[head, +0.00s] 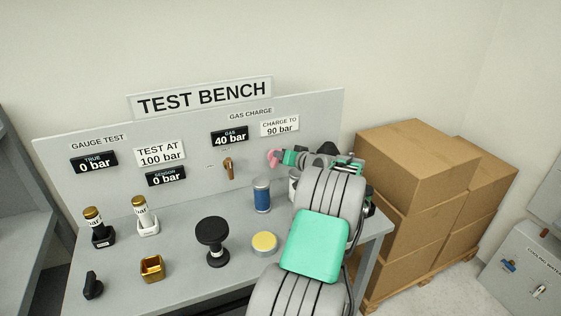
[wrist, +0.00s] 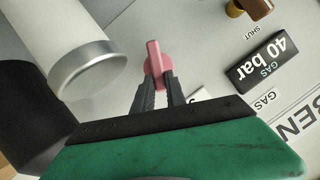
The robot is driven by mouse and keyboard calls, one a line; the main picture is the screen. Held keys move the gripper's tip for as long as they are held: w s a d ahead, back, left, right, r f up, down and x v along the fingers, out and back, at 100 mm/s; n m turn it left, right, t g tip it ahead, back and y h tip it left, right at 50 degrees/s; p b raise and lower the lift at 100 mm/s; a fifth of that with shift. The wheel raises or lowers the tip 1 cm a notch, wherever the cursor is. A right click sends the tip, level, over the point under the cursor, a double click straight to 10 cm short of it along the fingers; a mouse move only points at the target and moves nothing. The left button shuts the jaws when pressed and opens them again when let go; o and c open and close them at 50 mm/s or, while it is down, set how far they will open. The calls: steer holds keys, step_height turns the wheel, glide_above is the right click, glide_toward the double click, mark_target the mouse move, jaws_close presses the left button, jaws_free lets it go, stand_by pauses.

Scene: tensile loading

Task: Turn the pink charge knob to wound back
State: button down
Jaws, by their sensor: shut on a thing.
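The pink charge knob (head: 273,157) is on the bench's upright panel, below the "CHARGE TO 90 bar" sign. In the wrist view the knob (wrist: 154,62) shows a round base with a raised bar across it. My gripper (head: 284,157) reaches it from the right in the head view. In the wrist view my gripper's dark fingers (wrist: 156,88) are shut on the knob, one on each side of its bar. The gas display (head: 230,136) reads 40 bar, and it also shows in the wrist view (wrist: 265,60). Any marking around the knob is hidden or too small to read.
A brown lever (head: 229,168) is on the panel left of the knob. A blue cylinder (head: 262,195) stands on the bench (head: 190,294). A white cylinder with a silver rim (wrist: 85,50) is close beside my gripper. Cardboard boxes (head: 415,160) are stacked right of the bench.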

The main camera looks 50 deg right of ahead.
steer(key=shift+d+m, duration=0.1)
steer(key=shift+m, duration=0.4)
steer(key=shift+b, duration=0.3)
steer(key=c, duration=1.4)
jaws_free()
steer(key=shift+o, duration=0.2)
steer(key=b+v, duration=0.1)
steer(key=v, duration=0.6)
steer(key=shift+s+b, duration=0.4)
steer(key=shift+s, duration=0.05)
